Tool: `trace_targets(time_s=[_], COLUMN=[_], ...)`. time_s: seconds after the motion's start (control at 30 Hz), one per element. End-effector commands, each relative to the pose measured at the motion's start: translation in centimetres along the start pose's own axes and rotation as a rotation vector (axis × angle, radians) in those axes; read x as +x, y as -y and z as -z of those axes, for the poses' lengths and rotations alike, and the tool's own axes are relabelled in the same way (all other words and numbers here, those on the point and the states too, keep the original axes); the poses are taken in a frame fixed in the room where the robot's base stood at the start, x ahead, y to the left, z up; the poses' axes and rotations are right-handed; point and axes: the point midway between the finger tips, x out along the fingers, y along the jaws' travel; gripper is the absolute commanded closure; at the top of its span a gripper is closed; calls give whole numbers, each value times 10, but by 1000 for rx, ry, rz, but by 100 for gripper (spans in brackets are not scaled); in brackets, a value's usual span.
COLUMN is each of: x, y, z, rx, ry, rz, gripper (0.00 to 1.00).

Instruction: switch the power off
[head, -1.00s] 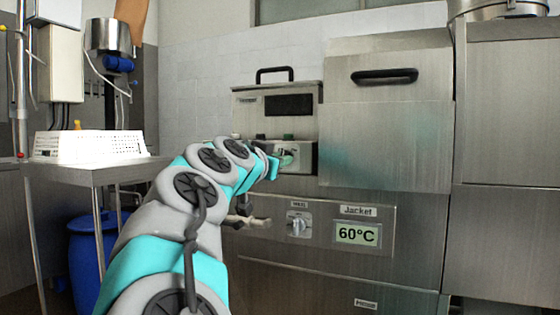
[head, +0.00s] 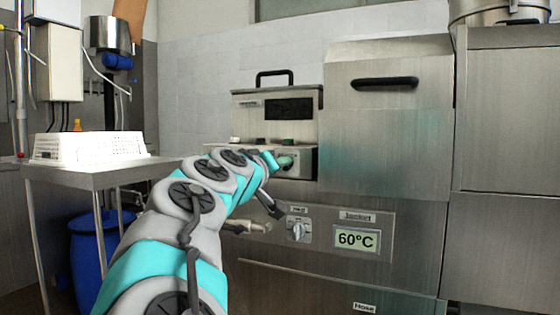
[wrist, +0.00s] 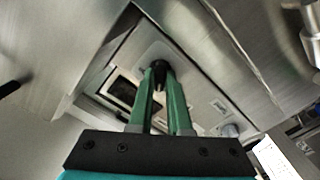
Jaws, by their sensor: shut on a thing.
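My gripper (wrist: 160,72) has its two green fingers drawn together on a small black knob (wrist: 159,66) in the wrist view. The knob sits on a pale panel of the steel machine, and the fingertips partly hide it. In the head view my gripper (head: 286,161) is at the front of the small control box (head: 308,162), beneath the dark display. My arm and gripper cover much of that box, and the knob's setting cannot be read.
A second knob (head: 298,230) and a display reading 60°C (head: 356,239) are lower on the machine. A steel cover with a black handle (head: 384,78) is to the right. A white perforated basket (head: 90,147) stands on the table at left, above a blue barrel (head: 88,245).

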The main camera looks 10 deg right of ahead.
Motion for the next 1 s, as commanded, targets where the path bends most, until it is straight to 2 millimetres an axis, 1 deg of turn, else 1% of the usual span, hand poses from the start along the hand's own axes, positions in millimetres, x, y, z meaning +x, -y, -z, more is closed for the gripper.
trace_targets(time_s=[0.13, 0.3, 0.87, 0.9, 1.0], x=[0, 0, 0, 0, 0], y=[0, 0, 0, 0, 0], z=[1, 1, 0, 0, 0], rx=[-76, -129, -159, -159, -158], ry=[0, -1, 0, 0, 0], rz=[1, 1, 0, 0, 0], gripper=[100, 100, 100, 82, 70])
